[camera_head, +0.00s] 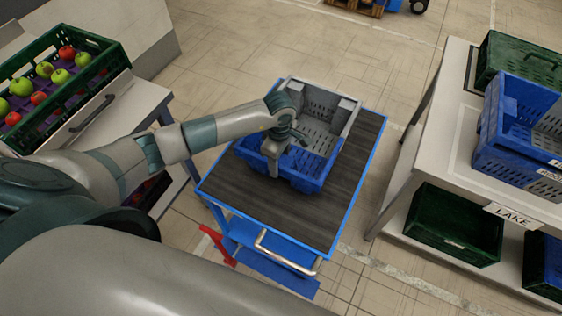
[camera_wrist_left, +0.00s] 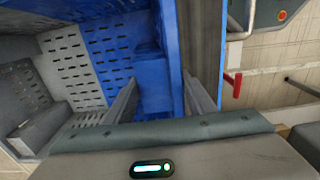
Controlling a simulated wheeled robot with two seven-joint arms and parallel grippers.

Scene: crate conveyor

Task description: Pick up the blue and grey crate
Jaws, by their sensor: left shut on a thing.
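The blue and grey crate (camera_head: 312,172) stands on the dark top of a blue cart (camera_head: 337,203) in the middle of the head view. It looks empty. My left gripper (camera_head: 275,160) reaches over its near wall, on the left side. In the left wrist view the two fingers (camera_wrist_left: 165,98) stand on either side of the blue wall of the crate (camera_wrist_left: 150,50), shut on it. My arm and gripper hide part of the near rim. My right gripper does not show.
A green crate of apples (camera_head: 92,73) stands on a table at the left. At the right a white shelf (camera_head: 440,130) holds a blue and grey crate (camera_head: 515,165) and green crates (camera_head: 455,225). The cart top is bare in front of the crate.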

